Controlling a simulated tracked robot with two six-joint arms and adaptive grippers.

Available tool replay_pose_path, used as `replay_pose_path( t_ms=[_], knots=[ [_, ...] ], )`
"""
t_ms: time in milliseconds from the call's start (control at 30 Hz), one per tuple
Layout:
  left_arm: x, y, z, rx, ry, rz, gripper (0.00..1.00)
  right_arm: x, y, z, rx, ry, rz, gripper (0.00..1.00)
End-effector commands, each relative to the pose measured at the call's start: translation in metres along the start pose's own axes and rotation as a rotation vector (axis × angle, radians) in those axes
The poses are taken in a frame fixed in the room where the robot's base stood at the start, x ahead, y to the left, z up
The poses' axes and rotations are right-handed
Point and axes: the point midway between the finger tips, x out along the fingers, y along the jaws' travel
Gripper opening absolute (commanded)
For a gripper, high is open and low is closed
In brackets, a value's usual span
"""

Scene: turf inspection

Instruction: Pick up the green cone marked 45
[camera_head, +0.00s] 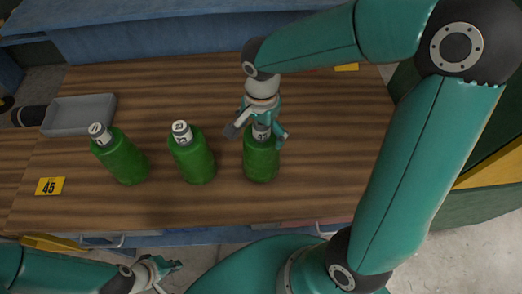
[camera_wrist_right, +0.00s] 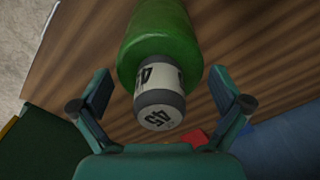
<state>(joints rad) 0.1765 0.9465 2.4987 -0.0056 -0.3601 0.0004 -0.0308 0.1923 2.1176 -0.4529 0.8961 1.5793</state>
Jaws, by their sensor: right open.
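The green piece marked 45 (camera_head: 261,163) looks like a bottle with a grey and white neck. It stands on the wooden table, rightmost of three similar green pieces. In the right wrist view its top (camera_wrist_right: 158,112) reads 45. My right gripper (camera_head: 258,134) is open above it, with its fingers on either side of the neck. In the right wrist view the fingers (camera_wrist_right: 160,88) are apart, with visible gaps to the neck. My left gripper (camera_head: 166,274) is low at the left, off the table's front edge; its jaw opening is unclear.
Two other green pieces, one in the middle (camera_head: 193,160) and one at left (camera_head: 122,160), stand on the wooden table (camera_head: 190,88). A grey tray (camera_head: 78,129) lies behind at left. A yellow card reading 45 (camera_head: 49,187) lies at front left. Another yellow card (camera_head: 347,67) is at the back.

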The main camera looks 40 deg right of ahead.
Motion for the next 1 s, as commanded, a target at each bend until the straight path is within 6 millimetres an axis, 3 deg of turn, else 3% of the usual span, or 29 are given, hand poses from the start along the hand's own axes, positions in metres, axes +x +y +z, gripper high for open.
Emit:
replay_pose_path(
  t_ms=[167, 633, 1000],
  knots=[
    [0.0002, -0.0001, 0.0001, 0.000, 0.000, 0.000, 0.00, 0.0001, -0.0001, -0.0001, 0.000, 0.000, -0.001, 1.00],
    [0.0002, -0.0001, 0.0002, 0.000, 0.000, 0.000, 0.00, -0.0004, -0.0004, -0.0002, -0.001, 0.001, -0.001, 0.22],
    [0.0002, -0.0001, 0.0001, 0.000, 0.000, 0.000, 0.00, -0.0044, -0.0015, -0.0004, -0.001, 0.002, -0.005, 0.21]
  ],
)
